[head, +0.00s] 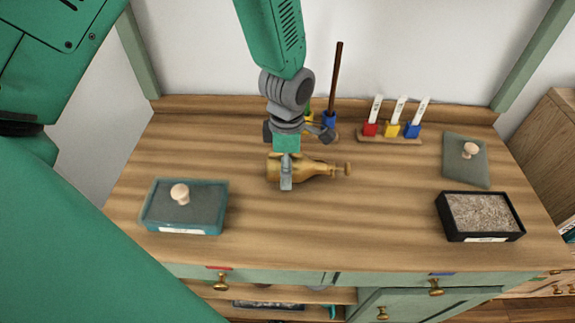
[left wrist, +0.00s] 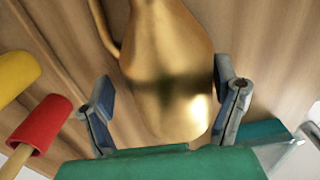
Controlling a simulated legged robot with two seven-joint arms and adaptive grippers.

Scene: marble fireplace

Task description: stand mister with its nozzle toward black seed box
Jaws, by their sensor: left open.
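The brass mister (head: 310,170) lies on its side on the wooden top, its narrow end and nozzle pointing right in the head view. In the left wrist view its rounded body (left wrist: 165,75) lies between my two fingers, with a thin handle curving at left. My left gripper (head: 286,172) is over the mister's wide end, open, one finger on each side; whether they touch it I cannot tell. The black seed box (head: 482,238), open and filled with grey-brown seed, stands at the right front. My right gripper is not in view.
A teal lidded box (head: 185,220) stands at the left front. A loose grey-green lid (head: 466,172) lies behind the seed box. A rack (head: 390,138) with red, yellow and blue holders stands at the back, beside a tall brown stick (head: 335,85). The top between mister and seed box is clear.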

